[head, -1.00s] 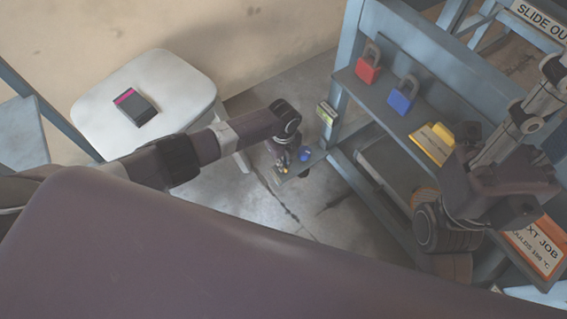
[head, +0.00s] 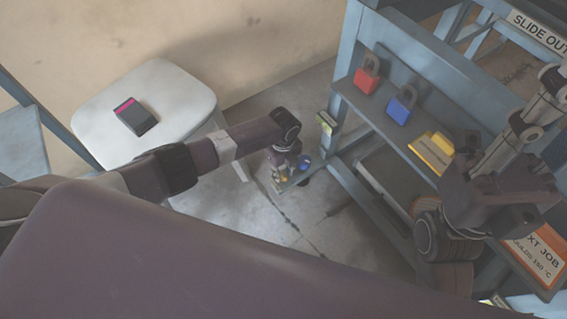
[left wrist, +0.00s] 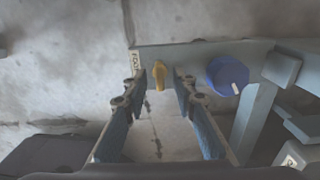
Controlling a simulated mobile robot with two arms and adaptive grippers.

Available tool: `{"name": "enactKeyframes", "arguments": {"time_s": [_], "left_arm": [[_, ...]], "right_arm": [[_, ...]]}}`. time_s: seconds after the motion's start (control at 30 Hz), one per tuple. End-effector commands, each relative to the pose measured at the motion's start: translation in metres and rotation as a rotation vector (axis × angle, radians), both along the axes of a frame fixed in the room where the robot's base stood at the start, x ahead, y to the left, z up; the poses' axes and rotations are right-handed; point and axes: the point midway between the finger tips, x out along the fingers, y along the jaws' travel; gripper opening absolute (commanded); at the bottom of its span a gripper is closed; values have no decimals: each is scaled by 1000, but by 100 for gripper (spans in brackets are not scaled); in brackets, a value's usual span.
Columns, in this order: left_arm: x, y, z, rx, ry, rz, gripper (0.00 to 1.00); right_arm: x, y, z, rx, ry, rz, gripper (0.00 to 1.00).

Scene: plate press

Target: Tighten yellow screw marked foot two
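The yellow screw (left wrist: 160,74) stands on a blue-grey foot plate (left wrist: 200,52) in the left wrist view, beside a small label reading FOOT (left wrist: 135,62); the rest of its text is unreadable. My left gripper (left wrist: 160,84) is open, with one finger at each side of the yellow screw and visible gaps between. A blue knob (left wrist: 228,76) with a white mark is on the same plate, right of the fingers. In the head view my left gripper (head: 284,168) is low by the frame's foot, largely covering the screw. My right arm is at right; its fingers do not show.
The blue-grey frame's shelf holds a red padlock (head: 367,76), a blue padlock (head: 402,105) and a yellow block (head: 432,150). A white stool (head: 185,98) with a dark device (head: 135,116) stands left. An orange-edged sign (head: 538,252) is at lower right. Bare floor lies between stool and frame.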

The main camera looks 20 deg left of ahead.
Motion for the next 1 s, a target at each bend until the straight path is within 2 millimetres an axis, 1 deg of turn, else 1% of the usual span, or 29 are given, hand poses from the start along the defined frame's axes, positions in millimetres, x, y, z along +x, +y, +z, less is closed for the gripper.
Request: {"name": "enactKeyframes", "arguments": {"time_s": [0.17, 0.4, 0.6, 0.77, 1.0], "left_arm": [[1, 1, 24, -1, -4, -2, 25], [2, 0, 70, -2, -4, -3, 25], [1, 0, 100, -2, -2, -2, 25], [0, 0, 112, -1, -1, -1, 25], [0, 0, 113, 0, 0, -1, 25]], "right_arm": [[0, 0, 0, -1, 1, 1, 25], [0, 0, 0, -1, 1, 1, 25], [-1, 0, 0, -1, 2, 1, 25], [-1, 0, 0, -1, 2, 1, 25], [-1, 0, 0, -1, 2, 1, 25]]}}
